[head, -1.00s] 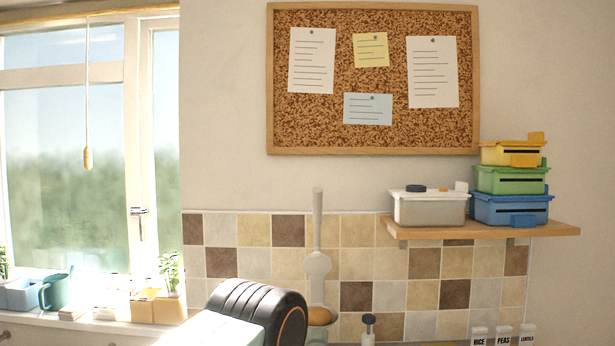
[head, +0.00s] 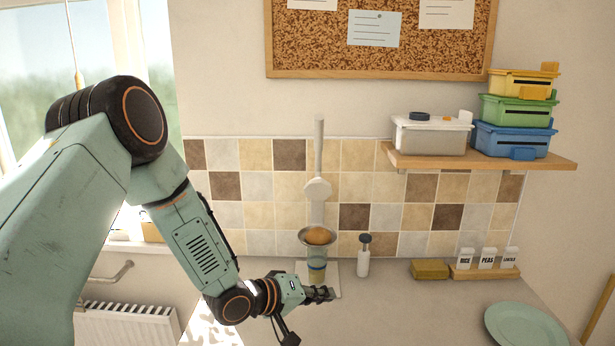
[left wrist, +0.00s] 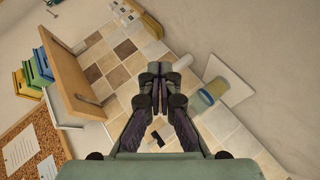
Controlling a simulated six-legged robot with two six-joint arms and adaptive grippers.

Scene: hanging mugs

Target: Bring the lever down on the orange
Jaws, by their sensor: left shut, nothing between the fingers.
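The press stands against the tiled wall with its grey lever (head: 319,150) pointing straight up. The orange (head: 318,237) sits in the metal cup below the lever's round head. A glass with a blue band and yellowish contents (head: 317,268) stands under the cup on the white base (head: 332,281). My left gripper (head: 331,294) is shut and empty, low in front of the base. In the left wrist view the closed fingers (left wrist: 158,72) point toward the wall, with the glass (left wrist: 203,100) to their right. My right gripper is not in view.
A yellow sponge (head: 430,269) and labelled jars (head: 487,260) are further right, with a green plate (head: 524,327) in front. A wooden shelf (head: 470,157) with boxes is above. The counter between press and plate is clear.

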